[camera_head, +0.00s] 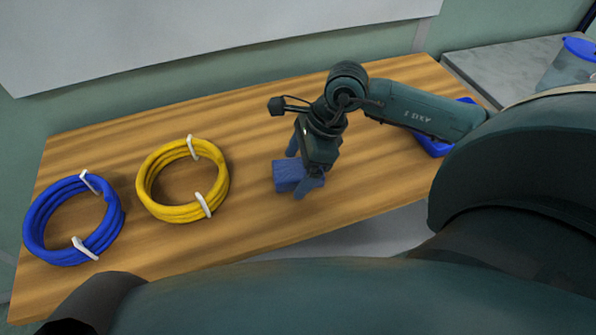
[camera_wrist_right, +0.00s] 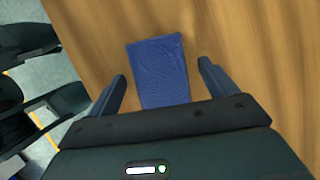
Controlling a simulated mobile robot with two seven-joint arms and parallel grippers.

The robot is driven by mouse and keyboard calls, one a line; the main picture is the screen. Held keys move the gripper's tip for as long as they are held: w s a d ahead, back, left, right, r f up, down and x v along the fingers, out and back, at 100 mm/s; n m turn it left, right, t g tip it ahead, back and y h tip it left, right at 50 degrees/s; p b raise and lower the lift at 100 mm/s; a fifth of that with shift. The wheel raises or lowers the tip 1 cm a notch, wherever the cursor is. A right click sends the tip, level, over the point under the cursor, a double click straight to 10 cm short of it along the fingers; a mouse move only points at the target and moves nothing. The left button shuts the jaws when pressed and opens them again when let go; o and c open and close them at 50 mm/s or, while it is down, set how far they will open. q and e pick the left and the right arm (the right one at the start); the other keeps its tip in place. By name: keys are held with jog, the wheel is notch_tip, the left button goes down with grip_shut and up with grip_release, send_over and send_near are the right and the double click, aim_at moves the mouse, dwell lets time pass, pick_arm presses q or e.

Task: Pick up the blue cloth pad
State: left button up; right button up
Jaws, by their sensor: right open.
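The blue cloth pad (camera_head: 286,176) lies on the wooden table (camera_head: 240,238), right of the yellow coil. My right gripper (camera_head: 299,173) is above it, its fingers on either side of the pad and its body covering part of the pad. In the right wrist view the pad (camera_wrist_right: 158,70) lies flat between the two spread fingers of my right gripper (camera_wrist_right: 162,88), with a gap on each side. The gripper is open and empty. My left gripper is not seen in the head view.
A yellow coil (camera_head: 147,181) and a blue coil (camera_head: 34,222), both with white ties, lie on the left of the table. A blue tray (camera_head: 437,149) is partly hidden behind my right arm. A grey counter (camera_head: 500,55) with a blue-lidded container (camera_head: 570,68) stands at the back right.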

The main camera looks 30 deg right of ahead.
jog(key=shift+f, duration=0.1)
dwell(0.4)
jog(key=c, duration=1.1)
